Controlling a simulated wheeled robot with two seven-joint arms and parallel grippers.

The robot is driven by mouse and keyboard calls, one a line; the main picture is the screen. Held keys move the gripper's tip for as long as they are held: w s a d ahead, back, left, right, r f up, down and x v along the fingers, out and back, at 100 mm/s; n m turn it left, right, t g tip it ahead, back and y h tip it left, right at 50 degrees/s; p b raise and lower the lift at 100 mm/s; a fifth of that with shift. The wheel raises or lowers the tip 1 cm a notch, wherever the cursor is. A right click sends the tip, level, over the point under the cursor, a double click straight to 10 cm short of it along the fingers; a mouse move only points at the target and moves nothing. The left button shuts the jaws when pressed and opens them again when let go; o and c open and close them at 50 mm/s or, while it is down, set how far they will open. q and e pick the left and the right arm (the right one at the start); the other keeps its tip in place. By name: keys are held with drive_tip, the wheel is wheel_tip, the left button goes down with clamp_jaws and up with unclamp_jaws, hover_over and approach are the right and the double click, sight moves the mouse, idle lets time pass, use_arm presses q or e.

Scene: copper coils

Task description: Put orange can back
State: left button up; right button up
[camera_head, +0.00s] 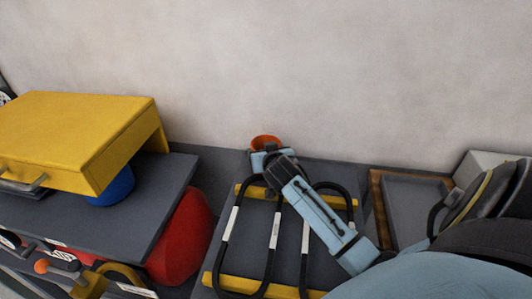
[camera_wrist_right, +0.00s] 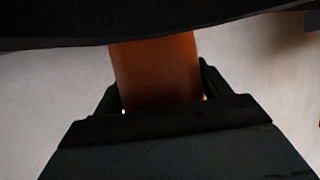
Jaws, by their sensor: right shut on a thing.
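The orange can (camera_head: 265,141) shows at the back of the grey surface, near the wall, with its round top visible. My right gripper (camera_head: 268,158) is at the can and shut on it. In the right wrist view the can (camera_wrist_right: 156,72) is an orange-brown body between the dark fingers of my right gripper (camera_wrist_right: 158,92). The can's lower part is hidden behind the gripper in the head view, so I cannot tell if it touches the surface. My left gripper does not show.
A rack with yellow bars (camera_head: 237,283) and black loops stands below my right arm. A yellow box (camera_head: 75,135), a blue round thing (camera_head: 113,188) and a red rounded thing (camera_head: 184,237) are at left. A grey tray (camera_head: 413,205) is at right. The wall is close behind.

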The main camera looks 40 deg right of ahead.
drive_tip(key=shift+r, duration=0.15)
drive_tip(key=o, duration=1.4)
drive_tip(key=shift+f, duration=0.2)
drive_tip(key=shift+c, duration=0.2)
drive_tip(key=shift+r, duration=0.1)
drive_tip(key=shift+s+a+r, duration=0.1)
drive_tip(key=p+v, duration=0.2)
drive_tip(key=v, duration=0.9)
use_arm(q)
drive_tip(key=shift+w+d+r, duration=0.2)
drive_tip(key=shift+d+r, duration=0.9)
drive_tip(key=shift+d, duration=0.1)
use_arm(e)
drive_tip(key=shift+s+a+r, duration=0.1)
drive_tip(key=shift+s+a, duration=0.1)
drive_tip(key=shift+s, duration=0.1)
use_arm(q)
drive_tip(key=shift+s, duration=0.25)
